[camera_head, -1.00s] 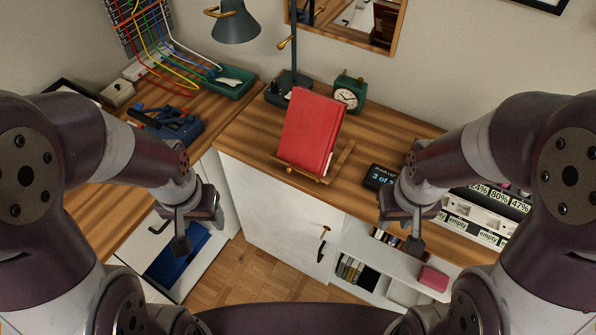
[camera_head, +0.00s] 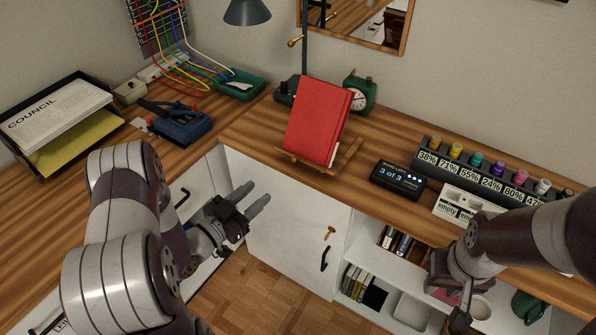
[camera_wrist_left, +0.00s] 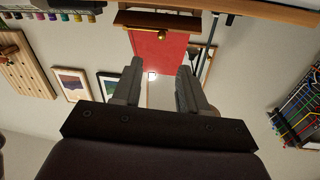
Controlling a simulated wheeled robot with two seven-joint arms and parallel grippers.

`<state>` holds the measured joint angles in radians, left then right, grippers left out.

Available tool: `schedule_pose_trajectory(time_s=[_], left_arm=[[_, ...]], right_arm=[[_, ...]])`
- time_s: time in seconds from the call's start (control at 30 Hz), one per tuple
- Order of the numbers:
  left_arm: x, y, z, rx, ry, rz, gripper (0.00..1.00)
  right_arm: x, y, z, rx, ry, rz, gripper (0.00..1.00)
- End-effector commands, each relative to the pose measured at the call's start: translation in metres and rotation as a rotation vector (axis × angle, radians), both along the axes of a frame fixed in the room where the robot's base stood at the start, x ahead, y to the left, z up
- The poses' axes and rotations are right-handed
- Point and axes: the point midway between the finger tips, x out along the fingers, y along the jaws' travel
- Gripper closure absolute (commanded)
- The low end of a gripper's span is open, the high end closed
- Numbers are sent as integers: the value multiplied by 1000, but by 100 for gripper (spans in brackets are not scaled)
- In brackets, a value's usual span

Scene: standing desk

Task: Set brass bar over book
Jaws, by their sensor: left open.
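A red book (camera_head: 318,120) leans closed on a small wooden stand (camera_head: 350,157) on the desk; it shows upside down in the left wrist view (camera_wrist_left: 158,52). A small brass piece (camera_wrist_left: 162,35) shows at the stand in the left wrist view. Another slim brass piece (camera_head: 296,42) is beside the lamp post. I cannot tell which, if either, is the brass bar. My left gripper (camera_head: 257,196) is open and empty, in front of the desk, below and left of the book, clear of it. My right gripper (camera_head: 461,318) is low at the right; its jaws are unclear.
A desk lamp (camera_head: 247,12) and green clock (camera_head: 360,92) stand behind the book. A dark display box (camera_head: 398,178) and bottle rack (camera_head: 490,172) are to the right. A blue-black tool (camera_head: 178,122) and paper tray (camera_head: 60,122) are left. The white cabinet door (camera_head: 285,215) is below.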

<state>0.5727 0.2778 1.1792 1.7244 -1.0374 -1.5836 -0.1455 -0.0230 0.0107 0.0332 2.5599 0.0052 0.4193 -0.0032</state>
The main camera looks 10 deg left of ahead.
Motion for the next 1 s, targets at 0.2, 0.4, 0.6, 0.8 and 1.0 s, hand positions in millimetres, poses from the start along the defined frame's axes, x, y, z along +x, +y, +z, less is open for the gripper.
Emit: schedule_pose_trajectory(time_s=[0.2, 0.4, 0.6, 0.8, 1.0], left_arm=[[37, -20, 2, 2, -14, -6, 57], [82, -42, 2, 1, -10, -3, 57], [107, -53, 2, 0, -10, 1, 57], [112, -56, 2, 0, -8, 2, 57], [112, -56, 2, 0, -8, 2, 74]], right_arm=[[0, 0, 1, 0, 0, 0, 66], [0, 0, 0, 0, 0, 0, 66], [0, 0, 0, 0, 0, 0, 66], [0, 0, 0, 0, 0, 0, 66], [0, 0, 0, 0, 0, 0, 66]])
